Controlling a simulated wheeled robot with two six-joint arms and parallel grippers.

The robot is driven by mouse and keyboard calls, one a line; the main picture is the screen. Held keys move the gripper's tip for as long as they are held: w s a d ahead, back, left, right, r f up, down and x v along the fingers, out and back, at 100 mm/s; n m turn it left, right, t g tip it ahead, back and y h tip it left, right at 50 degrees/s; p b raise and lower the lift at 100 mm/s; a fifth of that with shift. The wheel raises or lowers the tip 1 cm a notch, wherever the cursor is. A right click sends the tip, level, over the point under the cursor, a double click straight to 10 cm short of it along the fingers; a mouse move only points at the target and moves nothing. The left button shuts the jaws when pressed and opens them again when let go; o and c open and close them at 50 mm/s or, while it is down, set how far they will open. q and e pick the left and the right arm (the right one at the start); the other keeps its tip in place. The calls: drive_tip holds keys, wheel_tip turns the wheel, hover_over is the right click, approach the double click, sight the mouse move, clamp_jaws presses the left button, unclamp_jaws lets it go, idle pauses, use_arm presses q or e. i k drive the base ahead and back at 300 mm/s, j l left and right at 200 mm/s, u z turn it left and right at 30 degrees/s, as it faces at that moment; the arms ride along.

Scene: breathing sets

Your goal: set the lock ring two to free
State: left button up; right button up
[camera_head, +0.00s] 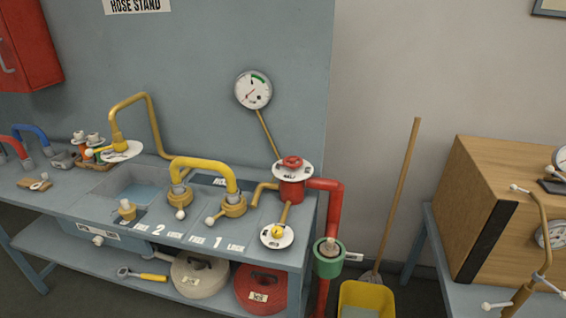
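Lock ring two (180,196) is a brass collar at the left foot of the yellow arched hose (204,163). Its lever ends in a white knob (180,214), which points to the front, on the LOCK side of the label (158,230) reading FREE 2 LOCK. Lock ring one (233,207) is a like collar at the hose's right foot. Its white knob (210,221) points front left, toward the FREE word of its own label (218,242). Neither of my grippers shows in the head view.
A red valve (291,190) with a white dial plate stands right of the rings. A yellow capped fitting (127,210) and a sink (140,192) lie left. A gauge (253,90) hangs behind. A broom (400,200) leans between the benches.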

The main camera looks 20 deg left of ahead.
sight(180, 215)
drive_tip(key=u, duration=1.35)
